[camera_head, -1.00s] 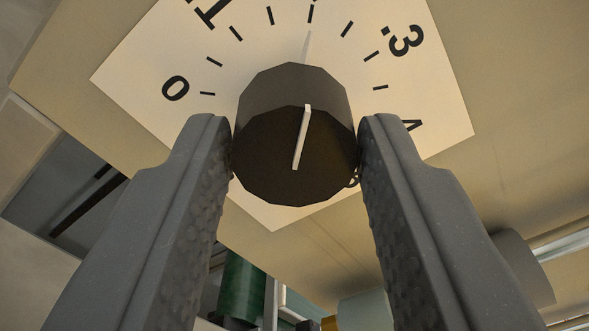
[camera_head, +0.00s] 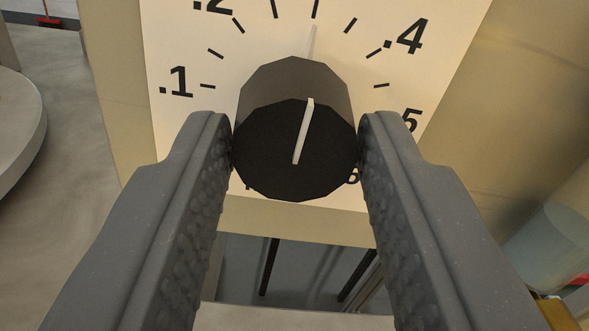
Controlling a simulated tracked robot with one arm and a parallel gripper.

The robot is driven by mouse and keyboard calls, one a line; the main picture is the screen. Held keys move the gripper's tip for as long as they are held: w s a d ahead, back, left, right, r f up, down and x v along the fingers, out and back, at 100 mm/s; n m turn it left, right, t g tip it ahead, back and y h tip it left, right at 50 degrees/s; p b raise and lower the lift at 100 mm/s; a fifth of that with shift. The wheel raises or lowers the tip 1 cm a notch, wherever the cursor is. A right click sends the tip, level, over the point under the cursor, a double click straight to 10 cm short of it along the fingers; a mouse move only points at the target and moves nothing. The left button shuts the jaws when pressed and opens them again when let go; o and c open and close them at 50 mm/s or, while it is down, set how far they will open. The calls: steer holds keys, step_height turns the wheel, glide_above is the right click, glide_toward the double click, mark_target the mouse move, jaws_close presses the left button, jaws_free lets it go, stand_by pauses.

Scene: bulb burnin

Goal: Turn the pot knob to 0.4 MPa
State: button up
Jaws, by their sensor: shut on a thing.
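The pot knob (camera_head: 295,165) is a dark, faceted cylinder with a white pointer line on its face and side. My gripper (camera_head: 295,145) is shut on it, with one grey finger on its left side and one on its right. The cream dial plate (camera_head: 170,125) lies behind the knob, with .1 at left, .2 at upper left, .4 at upper right and .5 at right. The pointer aims between .2 and .4, near the tick about midway. That tick's label is outside the picture. The knob and fingers hide part of the lower dial.
The dial sits on a tan panel (camera_head: 300,222). Below it is a dark recess with black bars. A round pale surface (camera_head: 20,115) stands at far left above grey floor (camera_head: 70,200). A bluish translucent cylinder (camera_head: 550,240) is at lower right.

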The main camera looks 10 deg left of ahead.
steer(key=m, duration=0.2)
steer(key=m+b, duration=0.1)
steer(key=m, duration=0.1)
steer(key=shift+a+f+m, duration=0.15)
steer(key=shift+f+m, duration=0.15)
steer(key=shift+f, duration=0.05)
steer(key=shift+r+m+b, duration=0.15)
steer(key=shift+m+b, duration=0.8)
steer(key=shift+m, duration=1.05)
steer(key=shift+r, duration=0.1)
steer(key=o, duration=1)
steer(key=shift+s, duration=0.1)
steer(key=shift+p+v, duration=0.45)
steer(key=shift+v, duration=6.35)
